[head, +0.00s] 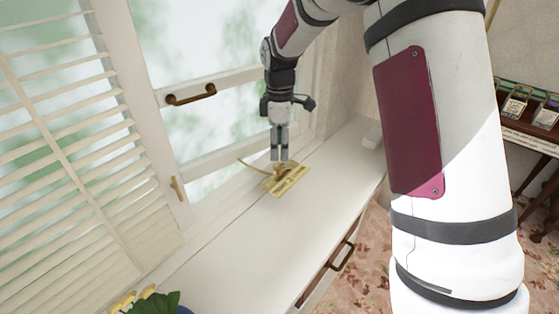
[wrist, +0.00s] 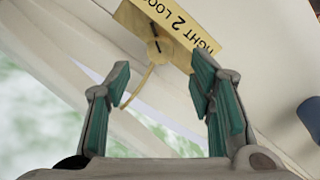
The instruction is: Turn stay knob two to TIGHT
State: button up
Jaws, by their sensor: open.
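A brass plate (head: 288,183) marked with a 2 and lettering lies on the white sill below the window. In the wrist view the plate (wrist: 190,38) is at the top, cut off by the frame edge. The round brass knob (wrist: 157,47) has a dark pointer line slanting across it. A thin curved brass stay (wrist: 135,84) runs from beside the knob; it also shows in the head view (head: 250,165). My gripper (head: 280,157) points down just above the knob. Its fingers (wrist: 160,75) are apart and empty, either side of the knob's line, with no visible contact.
The window has a dark handle (head: 191,94) and a white louvred shutter (head: 70,130) at left. A plant (head: 155,302) stands at the sill's near end. A small white block (head: 372,135) sits at the far end. The sill between is clear.

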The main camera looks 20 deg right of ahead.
aim_at(280, 165)
notch_tip(280, 165, down, 6)
jog(key=shift+r, duration=0.1)
dwell(0.4)
jog(key=c, duration=1.2)
